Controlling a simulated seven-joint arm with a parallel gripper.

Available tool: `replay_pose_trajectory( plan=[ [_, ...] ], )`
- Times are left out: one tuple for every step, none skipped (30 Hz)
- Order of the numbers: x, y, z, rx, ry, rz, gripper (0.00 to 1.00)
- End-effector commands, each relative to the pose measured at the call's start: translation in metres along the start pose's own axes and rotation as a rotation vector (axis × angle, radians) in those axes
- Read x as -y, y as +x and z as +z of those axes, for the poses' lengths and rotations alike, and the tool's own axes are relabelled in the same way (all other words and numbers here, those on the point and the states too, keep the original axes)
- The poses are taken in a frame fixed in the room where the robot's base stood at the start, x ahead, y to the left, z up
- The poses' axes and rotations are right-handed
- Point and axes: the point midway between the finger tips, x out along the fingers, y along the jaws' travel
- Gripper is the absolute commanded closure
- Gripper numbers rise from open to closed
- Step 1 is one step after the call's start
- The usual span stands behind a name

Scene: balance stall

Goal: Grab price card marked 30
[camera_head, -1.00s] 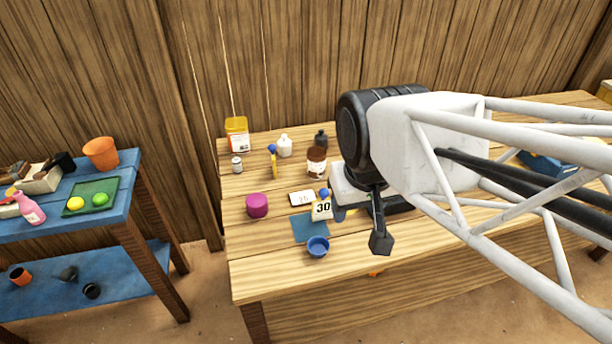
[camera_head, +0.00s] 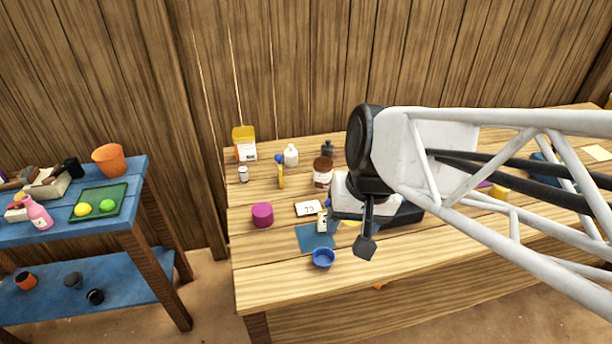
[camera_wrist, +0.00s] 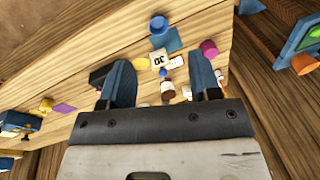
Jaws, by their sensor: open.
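The white price card marked 30 (camera_head: 322,224) stands tilted up on the table, partly covered by my gripper in the head view. In the wrist view the card (camera_wrist: 159,61) shows upside down between my fingers, some way beyond them. My gripper (camera_head: 352,226) is open and empty, above the table and just right of the card. Both fingers show in the wrist view (camera_wrist: 162,76). A second white card (camera_head: 308,208) lies behind the 30 card; its number is hard to read.
A blue mat (camera_head: 312,240) and blue cup (camera_head: 322,258) are in front of the card. A magenta cylinder (camera_head: 262,214) stands left. A brown jar (camera_head: 323,174), a white bottle (camera_head: 291,156) and a yellow-lidded tub (camera_head: 245,146) stand behind. The table's front left is clear.

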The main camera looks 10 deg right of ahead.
Motion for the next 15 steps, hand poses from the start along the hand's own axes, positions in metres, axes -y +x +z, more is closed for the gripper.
replay_pose_trajectory(
  plan=[
    [0.001,0.009,-0.004,0.033,0.061,-0.034,0.43],
    [0.003,0.014,-0.006,0.052,0.099,-0.058,0.43],
    [0.005,0.02,-0.009,0.078,0.153,-0.091,0.43],
    [0.007,0.025,-0.012,0.098,0.196,-0.117,0.43],
    [0.008,0.031,-0.015,0.119,0.24,-0.143,0.43],
    [0.01,0.037,-0.019,0.144,0.298,-0.177,0.43],
    [0.012,0.042,-0.022,0.164,0.343,-0.204,0.43],
    [0.013,0.046,-0.026,0.184,0.388,-0.23,0.43],
    [0.015,0.052,-0.03,0.209,0.446,-0.264,0.43],
    [0.016,0.057,-0.034,0.229,0.492,-0.29,0.43],
    [0.017,0.061,-0.038,0.246,0.537,-0.316,0.43],
    [0.017,0.068,-0.043,0.27,0.597,-0.349,0.43],
    [0.018,0.071,-0.048,0.288,0.642,-0.376,0.43],
    [0.018,0.075,-0.052,0.305,0.688,-0.402,0.43],
    [0.018,0.082,-0.058,0.33,0.749,-0.436,0.43]
  ],
)
